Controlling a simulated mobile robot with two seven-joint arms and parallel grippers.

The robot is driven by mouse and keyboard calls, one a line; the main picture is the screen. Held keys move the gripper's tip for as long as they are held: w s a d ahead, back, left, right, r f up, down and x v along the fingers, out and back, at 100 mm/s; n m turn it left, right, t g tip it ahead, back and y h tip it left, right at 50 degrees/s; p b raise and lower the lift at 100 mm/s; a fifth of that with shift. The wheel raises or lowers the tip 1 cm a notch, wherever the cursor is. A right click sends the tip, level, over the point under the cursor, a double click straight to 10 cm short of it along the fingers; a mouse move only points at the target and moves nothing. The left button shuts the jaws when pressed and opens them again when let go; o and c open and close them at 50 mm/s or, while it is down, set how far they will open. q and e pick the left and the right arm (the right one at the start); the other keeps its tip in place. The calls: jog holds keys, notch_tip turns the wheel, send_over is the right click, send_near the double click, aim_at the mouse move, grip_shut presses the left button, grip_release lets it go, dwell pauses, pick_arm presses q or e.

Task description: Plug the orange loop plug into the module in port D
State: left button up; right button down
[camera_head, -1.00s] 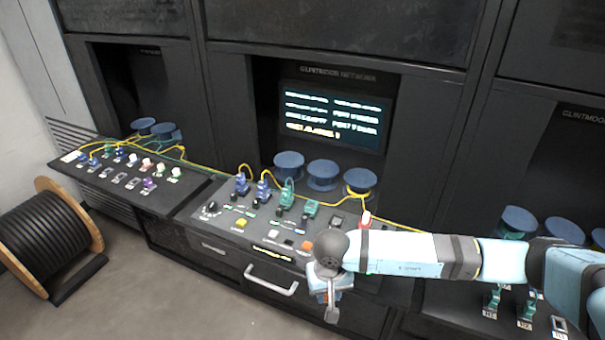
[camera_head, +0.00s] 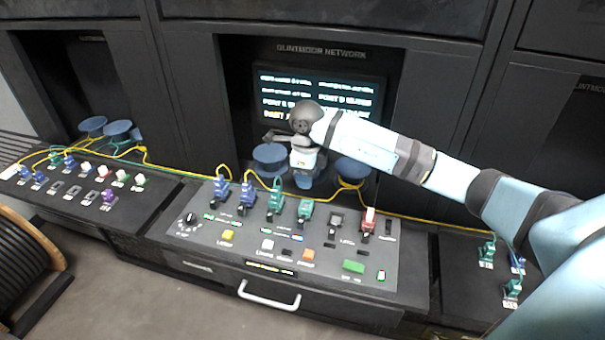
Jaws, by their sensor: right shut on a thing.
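My right gripper (camera_head: 304,165) hangs in front of the screen, above the back of the middle console (camera_head: 215,248). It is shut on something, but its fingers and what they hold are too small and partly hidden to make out. A green module (camera_head: 304,208) without a cord sits fourth from the left in the console's row, below and apart from the gripper. The port letters are too small to read. A green module with a cord (camera_head: 275,203) and two blue ones (camera_head: 246,193) stand left of it. I cannot make out the orange loop plug. My left gripper is not in view.
Blue spools (camera_head: 270,157) stand behind the console row, close to the gripper. An empty-looking grey slot (camera_head: 337,220) and a red-and-white plug (camera_head: 369,216) lie right of the green module. Yellow cables run along the back. A cable reel (camera_head: 30,262) stands at left.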

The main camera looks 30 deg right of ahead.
jog(key=shift+s+f, duration=0.1)
jog(key=shift+f, duration=0.35)
jog(key=b, duration=0.3)
send_over(306, 207)
jog(key=shift+f, duration=2.65)
jog(key=shift+b, duration=0.4)
jog(key=shift+f+b, duration=0.4)
jog(key=shift+f, duration=0.1)
jog(key=c, duration=0.8)
grip_release()
